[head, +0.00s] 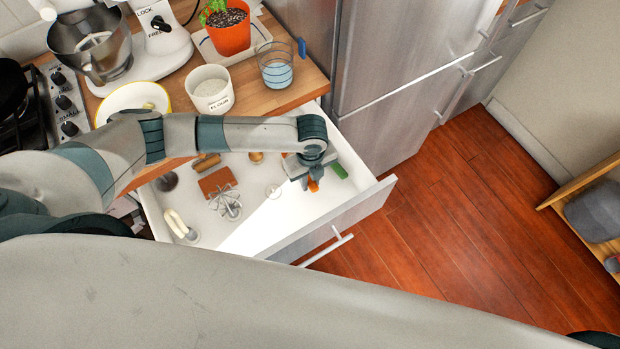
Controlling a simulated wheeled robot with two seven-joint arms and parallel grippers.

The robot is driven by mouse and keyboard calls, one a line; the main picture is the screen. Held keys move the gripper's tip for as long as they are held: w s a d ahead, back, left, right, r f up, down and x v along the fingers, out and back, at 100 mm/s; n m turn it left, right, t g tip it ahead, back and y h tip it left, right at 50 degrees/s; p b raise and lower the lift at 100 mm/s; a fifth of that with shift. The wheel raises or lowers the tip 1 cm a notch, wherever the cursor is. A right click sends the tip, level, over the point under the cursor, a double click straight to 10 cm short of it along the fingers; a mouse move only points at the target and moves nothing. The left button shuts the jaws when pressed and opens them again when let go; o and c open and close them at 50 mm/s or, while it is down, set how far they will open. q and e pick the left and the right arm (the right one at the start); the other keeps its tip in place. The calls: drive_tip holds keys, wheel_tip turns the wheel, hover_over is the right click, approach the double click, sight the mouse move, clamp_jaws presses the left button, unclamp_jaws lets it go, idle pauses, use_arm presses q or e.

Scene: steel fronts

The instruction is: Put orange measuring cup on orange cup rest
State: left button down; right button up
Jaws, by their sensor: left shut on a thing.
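My left gripper (311,180) reaches down into the open drawer, near its right end. It is shut on a small orange piece (314,186), which looks like the orange measuring cup; the fingers hide most of it. I cannot tell whether the cup touches the drawer floor. A flat orange-brown piece (216,181) lies in the drawer to the left; I cannot tell whether it is the orange cup rest. No other orange rest shows clearly. My right gripper is not in view.
The open drawer (368,202) also holds a green piece (338,170), a whisk (230,208) and several other utensils. The counter above bears a flour pot (211,98), a glass (276,72), a plant pot (228,38) and a mixer (160,50). A steel fridge stands right.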

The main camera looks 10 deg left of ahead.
use_arm(q)
drive_tip(key=shift+f, duration=0.35)
idle(0.3)
drive_tip(key=c, duration=1.5)
unclamp_jaws()
drive_tip(key=shift+r, duration=0.1)
wheel_tip(320, 180, up, 17)
drive_tip(key=b, duration=0.3)
drive_tip(key=shift+s+r, duration=0.1)
drive_tip(key=shift+r, duration=0.05)
